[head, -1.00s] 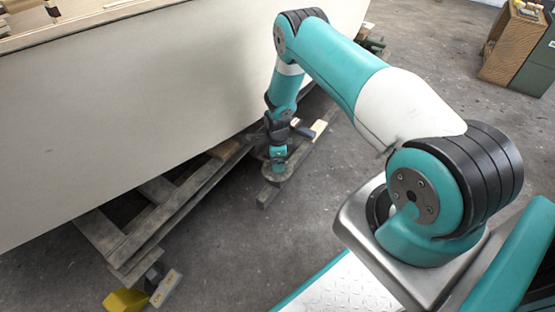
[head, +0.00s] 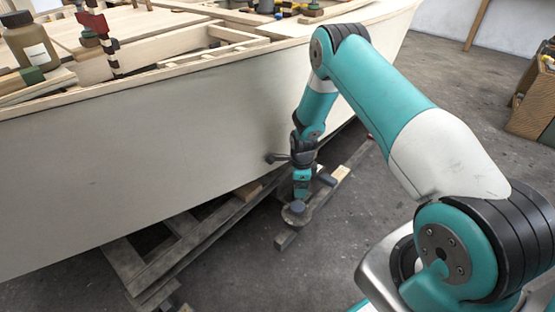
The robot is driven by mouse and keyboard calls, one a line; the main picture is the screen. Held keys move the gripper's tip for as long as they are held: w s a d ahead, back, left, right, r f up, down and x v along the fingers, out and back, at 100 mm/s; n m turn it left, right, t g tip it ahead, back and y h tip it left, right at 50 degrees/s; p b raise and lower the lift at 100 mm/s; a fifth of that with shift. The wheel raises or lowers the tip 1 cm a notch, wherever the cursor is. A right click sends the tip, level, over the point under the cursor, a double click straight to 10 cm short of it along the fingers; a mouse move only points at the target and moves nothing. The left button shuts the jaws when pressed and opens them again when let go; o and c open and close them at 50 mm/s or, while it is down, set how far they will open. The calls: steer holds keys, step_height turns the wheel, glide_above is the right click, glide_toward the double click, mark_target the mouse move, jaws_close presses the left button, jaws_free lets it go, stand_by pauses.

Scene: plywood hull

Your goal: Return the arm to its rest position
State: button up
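My teal, white and black arm reaches from the lower right over to the side of the hull (head: 150,150). My gripper (head: 298,205) points down at the arm's end, low beside the hull, above the floor. A grey round shape shows at its tip. I cannot tell whether this is part of the gripper or a separate thing. The fingers are too small and hidden to show whether they are open or shut. The arm is bent at a high elbow and stretched out from its base.
Wooden support beams (head: 200,240) lie under the hull close to my gripper. On the deck stand a brown bottle (head: 28,45) and a red clamp (head: 95,25). A wooden crate (head: 530,105) stands at the right. The concrete floor (head: 430,90) between hull and crate is clear.

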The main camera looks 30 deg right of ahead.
steer(key=s+a+r+n+t, duration=0.1)
steer(key=s+a+r+n, duration=0.1)
steer(key=r+n, duration=0.5)
steer(key=s+a+r+n, duration=0.3)
steer(key=r, duration=0.7)
steer(key=s+a+r+n+t, duration=0.1)
steer(key=s+a+r+n, duration=0.1)
steer(key=r+n, duration=0.55)
steer(key=s+a+r+n, duration=0.3)
steer(key=s+r+n, duration=0.3)
steer(key=s+r, duration=0.25)
steer(key=s+a+r+n+g+y, duration=0.1)
steer(key=s+a+r+n+y, duration=0.1)
steer(key=s+a+r+n, duration=0.35)
steer(key=s+a+r+n+g+y, duration=0.1)
steer(key=s+a+r+n+y, duration=0.1)
steer(key=s+a, duration=0.6)
step_height(320, 180, up, 34)
steer(key=p, duration=3.3)
steer(key=shift+w+a+f, duration=0.25)
steer(key=shift+w+a, duration=0.15)
